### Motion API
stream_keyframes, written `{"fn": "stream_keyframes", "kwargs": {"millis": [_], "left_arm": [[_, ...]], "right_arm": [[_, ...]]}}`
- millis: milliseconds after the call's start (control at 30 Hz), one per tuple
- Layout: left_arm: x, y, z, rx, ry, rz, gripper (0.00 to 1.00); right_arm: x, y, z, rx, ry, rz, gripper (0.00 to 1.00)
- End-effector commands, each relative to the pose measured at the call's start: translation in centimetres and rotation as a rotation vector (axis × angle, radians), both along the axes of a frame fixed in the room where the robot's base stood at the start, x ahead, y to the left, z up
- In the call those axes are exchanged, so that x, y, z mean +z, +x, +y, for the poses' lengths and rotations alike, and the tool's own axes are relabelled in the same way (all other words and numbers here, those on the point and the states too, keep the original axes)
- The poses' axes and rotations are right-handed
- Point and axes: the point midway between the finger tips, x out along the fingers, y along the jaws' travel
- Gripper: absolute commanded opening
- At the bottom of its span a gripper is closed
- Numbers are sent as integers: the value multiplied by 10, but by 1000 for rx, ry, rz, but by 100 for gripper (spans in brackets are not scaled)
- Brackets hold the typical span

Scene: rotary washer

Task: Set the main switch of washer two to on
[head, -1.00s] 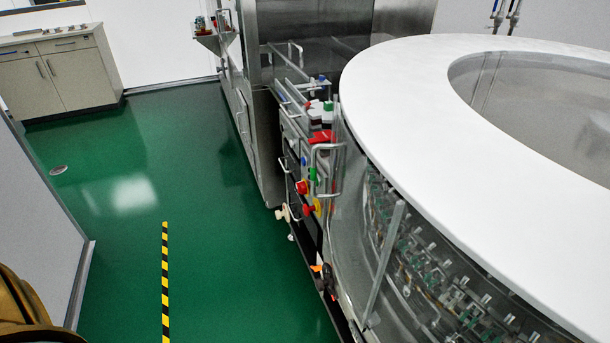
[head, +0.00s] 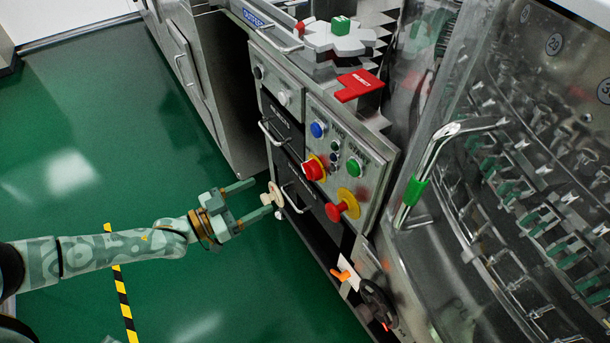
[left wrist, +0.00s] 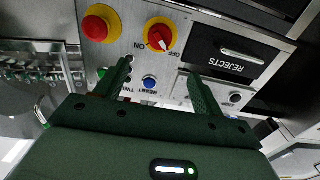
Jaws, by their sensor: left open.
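A red rotary switch on a yellow plate (head: 313,170) sits on the steel control panel (head: 372,165). In the left wrist view the switch (left wrist: 160,37) shows upside down, with ON and OFF printed beside it. I see no washer number. My left gripper (head: 262,196) is open and empty, left of the panel in the head view. In the left wrist view its fingertips (left wrist: 160,70) point at the panel and appear apart from the switch. My right gripper is not in view.
A red mushroom button (head: 342,208) on yellow is beside the switch. Blue (head: 318,129) and green (head: 354,168) buttons are close by. A REJECTS drawer (left wrist: 232,60) with a handle adjoins the panel. A bent metal handle (head: 430,165) stands to the right. Green floor is clear.

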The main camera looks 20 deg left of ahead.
Motion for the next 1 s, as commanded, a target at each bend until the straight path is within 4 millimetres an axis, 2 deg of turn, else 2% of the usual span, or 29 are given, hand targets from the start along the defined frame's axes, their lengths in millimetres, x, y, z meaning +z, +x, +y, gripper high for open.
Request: {"fn": "stream_keyframes", "kwargs": {"millis": [200, 500, 700, 967, 1000], "left_arm": [[-4, 45, -36, -1, -2, 0, 68], [-4, 94, -74, 0, 0, 1, 68], [-2, 107, -84, 1, 2, 2, 68], [-1, 108, -84, 1, 3, 2, 68], [-1, 108, -84, 1, 3, 2, 63]], "right_arm": [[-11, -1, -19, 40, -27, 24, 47], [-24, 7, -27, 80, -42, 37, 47], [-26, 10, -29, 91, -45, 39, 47], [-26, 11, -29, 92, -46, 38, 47], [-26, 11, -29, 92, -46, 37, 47]]}}
